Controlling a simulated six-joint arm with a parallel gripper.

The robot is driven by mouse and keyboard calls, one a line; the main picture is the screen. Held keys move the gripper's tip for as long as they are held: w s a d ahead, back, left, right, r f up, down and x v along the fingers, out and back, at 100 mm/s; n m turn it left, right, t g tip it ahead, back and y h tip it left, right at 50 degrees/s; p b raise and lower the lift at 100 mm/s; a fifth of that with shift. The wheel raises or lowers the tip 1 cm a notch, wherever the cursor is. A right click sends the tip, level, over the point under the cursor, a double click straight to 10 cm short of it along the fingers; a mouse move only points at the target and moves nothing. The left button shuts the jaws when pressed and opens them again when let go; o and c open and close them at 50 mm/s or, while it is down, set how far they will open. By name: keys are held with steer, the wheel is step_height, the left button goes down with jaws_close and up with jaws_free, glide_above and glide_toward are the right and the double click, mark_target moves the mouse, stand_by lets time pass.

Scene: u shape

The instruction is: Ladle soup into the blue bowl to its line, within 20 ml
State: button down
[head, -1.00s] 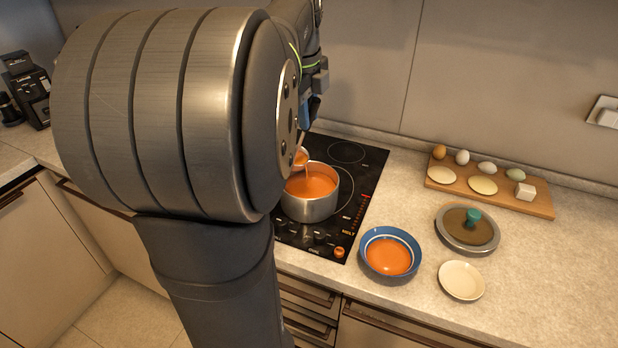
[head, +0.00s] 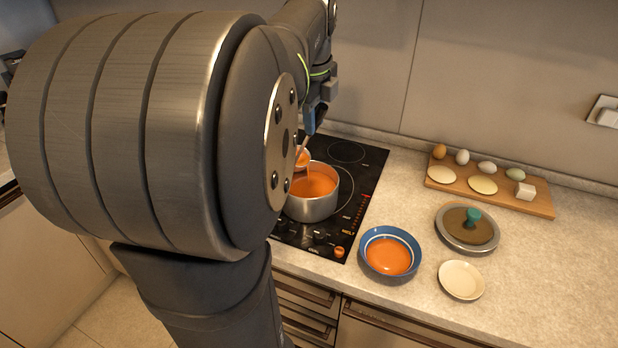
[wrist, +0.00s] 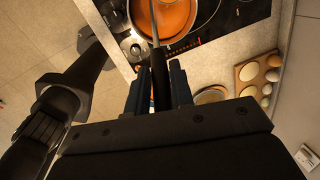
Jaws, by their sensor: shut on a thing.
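My gripper (head: 316,116) is shut on the ladle's handle, which also shows between the fingers in the wrist view (wrist: 158,85). The ladle (head: 302,157) holds orange soup and is over the left back part of the steel pot (head: 312,208). A thin orange strand seems to run from the ladle toward the soup in the pot. My arm partly hides the ladle and pot. The blue bowl (head: 365,258) stands on the counter right of the hob, with orange soup in its bottom. A pale line rings its inner wall above the soup surface.
The pot stands on a black hob (head: 372,165). A round lid with a green knob (head: 472,217) and a cream saucer (head: 461,280) lie right of the bowl. A wooden board (head: 540,206) with eggs and other small pieces is at the back. The counter's right front is clear.

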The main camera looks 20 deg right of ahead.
steer(key=shift+s+d+f+t+y, duration=0.1)
steer(key=shift+s+d+f+t, duration=0.2)
steer(key=shift+s, duration=0.5)
steer(key=shift+s+d+f+t+y, duration=0.1)
steer(key=shift+s+d+f+t, duration=0.2)
steer(key=shift+s, duration=0.45)
steer(key=shift+s+d+f+t+y, duration=0.15)
steer(key=shift+s+t, duration=0.25)
steer(key=shift+s, duration=0.4)
stand_by(0.4)
steer(key=shift+s+d+f+t+p, duration=0.3)
steer(key=shift+s+f+t, duration=0.15)
steer(key=shift+s, duration=0.25)
steer(key=shift+s+d+f+t+p, duration=0.25)
steer(key=shift+s+f+t, duration=0.15)
steer(key=shift+s, duration=0.25)
stand_by(0.9)
steer(key=shift+s+d+f+t+y+p, duration=0.2)
steer(key=shift+s+d+f+t+y, duration=0.1)
steer(key=shift+s+f+t, duration=0.35)
steer(key=shift+s+d+f+t+y+p, duration=0.15)
steer(key=shift+s+f+t+y, duration=0.2)
steer(key=shift+s+f, duration=0.4)
stand_by(1.6)
